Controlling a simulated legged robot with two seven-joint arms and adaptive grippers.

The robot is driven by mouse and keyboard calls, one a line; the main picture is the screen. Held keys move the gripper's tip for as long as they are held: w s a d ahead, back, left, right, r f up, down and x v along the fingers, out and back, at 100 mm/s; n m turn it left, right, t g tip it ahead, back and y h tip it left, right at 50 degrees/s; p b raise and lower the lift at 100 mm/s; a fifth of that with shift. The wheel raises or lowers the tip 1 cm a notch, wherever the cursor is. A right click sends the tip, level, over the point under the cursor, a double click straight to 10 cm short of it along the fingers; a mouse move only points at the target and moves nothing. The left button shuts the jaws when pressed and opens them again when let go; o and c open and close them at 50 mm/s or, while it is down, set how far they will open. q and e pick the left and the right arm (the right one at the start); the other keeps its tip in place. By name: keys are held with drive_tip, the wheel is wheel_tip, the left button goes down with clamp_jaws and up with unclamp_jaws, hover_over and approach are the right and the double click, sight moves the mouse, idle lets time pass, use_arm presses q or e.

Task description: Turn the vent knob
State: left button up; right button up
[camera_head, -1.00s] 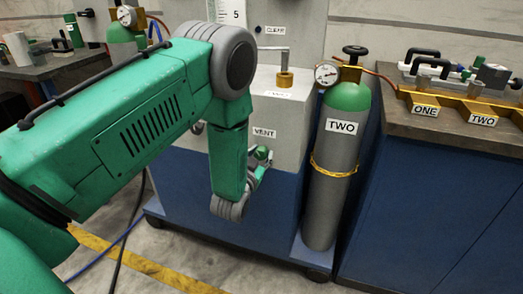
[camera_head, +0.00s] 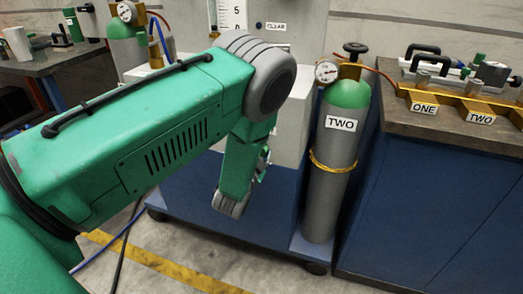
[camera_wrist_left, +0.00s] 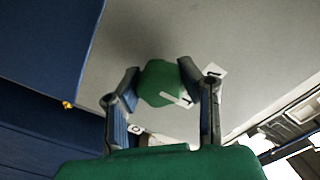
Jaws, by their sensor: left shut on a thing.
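The vent knob (camera_wrist_left: 160,78) is a green, faceted knob with a white mark on its lower edge, seen in the left wrist view against a grey panel. My left gripper (camera_wrist_left: 158,88) has one finger on each side of the knob and is shut on it. In the head view my left arm covers the knob and its label. Only a small part of the left gripper (camera_head: 262,164) shows there, beside the wrist link in front of the grey and blue cabinet. My right gripper is not in view.
A grey gas cylinder labelled TWO (camera_head: 330,170) with a green top and gauge stands just right of the cabinet. A blue bench (camera_head: 425,210) with a brass manifold (camera_head: 450,103) is farther right. Another bench (camera_head: 60,62) stands at the back left.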

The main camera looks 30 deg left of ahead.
use_arm(q)
drive_tip(key=shift+s+d+f, duration=0.1)
drive_tip(key=shift+f, duration=0.05)
drive_tip(key=o, duration=1.1)
drive_tip(key=shift+o, duration=0.5)
drive_tip(key=v, duration=1.2)
